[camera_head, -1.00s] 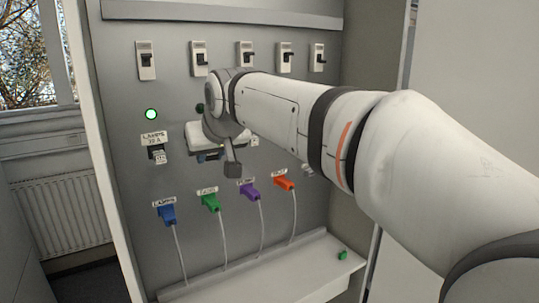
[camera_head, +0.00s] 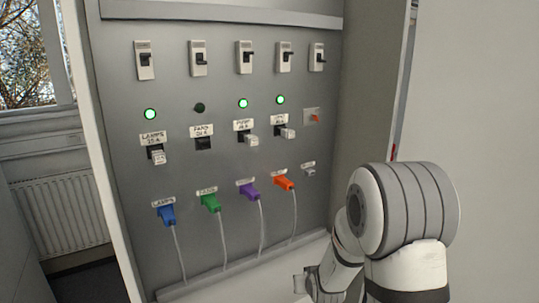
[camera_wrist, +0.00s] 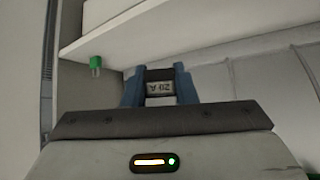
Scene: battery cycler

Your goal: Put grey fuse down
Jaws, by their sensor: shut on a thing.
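My gripper (camera_wrist: 158,77) has blue fingers on either side of a grey fuse (camera_wrist: 159,89) marked "20 A" in the wrist view. It is shut on this fuse. In the head view my gripper (camera_head: 304,283) is low, by the shelf (camera_head: 262,268) at the foot of the panel, left of my arm. I cannot tell whether the fuse touches anything. The shelf edge (camera_wrist: 150,32) also shows in the wrist view. A green fuse (camera_wrist: 96,65) is at that edge, left of my gripper. In the head view my arm hides that spot.
The panel (camera_head: 120,120) has a dark, empty fans slot (camera_head: 203,144) with its lamp (camera_head: 199,108) unlit. The lamps slot (camera_head: 157,155) and two slots to the right hold grey fuses. Coloured plugs (camera_head: 210,202) with cables hang above the shelf. The shelf left of my gripper looks clear.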

